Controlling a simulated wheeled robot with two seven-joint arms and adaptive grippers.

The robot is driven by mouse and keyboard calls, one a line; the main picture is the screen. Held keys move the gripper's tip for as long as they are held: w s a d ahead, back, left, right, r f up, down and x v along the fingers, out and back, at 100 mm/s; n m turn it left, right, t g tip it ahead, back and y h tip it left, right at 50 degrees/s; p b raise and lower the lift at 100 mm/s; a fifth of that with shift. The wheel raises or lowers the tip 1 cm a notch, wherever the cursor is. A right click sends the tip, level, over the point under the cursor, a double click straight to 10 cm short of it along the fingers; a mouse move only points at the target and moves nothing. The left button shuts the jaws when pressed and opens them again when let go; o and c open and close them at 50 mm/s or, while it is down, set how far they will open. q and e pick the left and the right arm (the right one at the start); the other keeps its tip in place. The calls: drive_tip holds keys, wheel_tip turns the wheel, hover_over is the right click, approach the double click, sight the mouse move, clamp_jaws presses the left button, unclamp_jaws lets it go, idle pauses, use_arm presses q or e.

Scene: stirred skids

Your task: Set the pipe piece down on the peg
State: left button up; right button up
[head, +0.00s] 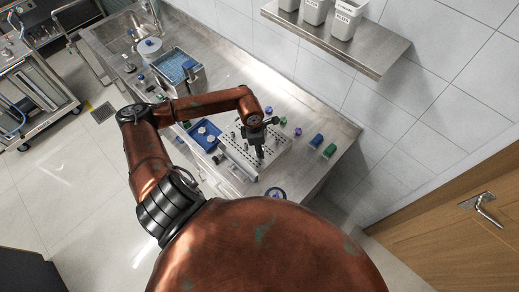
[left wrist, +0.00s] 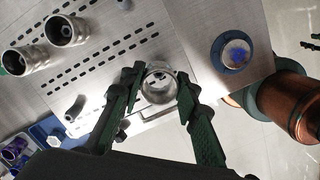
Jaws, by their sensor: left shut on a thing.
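My left gripper (left wrist: 158,88) is shut on a silver, ring-like pipe piece (left wrist: 160,95), held between its two dark green fingers with the opening facing the camera. In the head view the gripper (head: 260,150) is over the right part of the perforated metal plate (head: 236,150); the pipe piece is too small to make out there. In the left wrist view a short grey peg-like part (left wrist: 76,108) stands on the plate left of the gripper. Whether a peg is under or inside the pipe piece, and whether it touches the plate, I cannot tell. My right gripper is not in view.
Two silver pipe fittings (left wrist: 64,31) stand on the plate at upper left. A round blue dish (left wrist: 232,52) is to the right. Beside the plate are a blue tray (head: 204,137) and blue and green blocks (head: 329,151). A wall shelf (head: 340,42) hangs behind the bench.

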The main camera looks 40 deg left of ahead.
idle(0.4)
use_arm(q)
drive_tip(key=shift+f+b, duration=0.1)
drive_tip(key=shift+b, duration=0.25)
drive_tip(key=shift+f, duration=0.2)
idle(0.4)
drive_tip(key=shift+f+b, duration=0.5)
drive_tip(key=shift+b, duration=0.15)
drive_tip(key=shift+f+b, duration=0.35)
drive_tip(key=shift+f, duration=0.2)
drive_tip(key=shift+b, duration=0.3)
drive_tip(key=shift+f, duration=0.1)
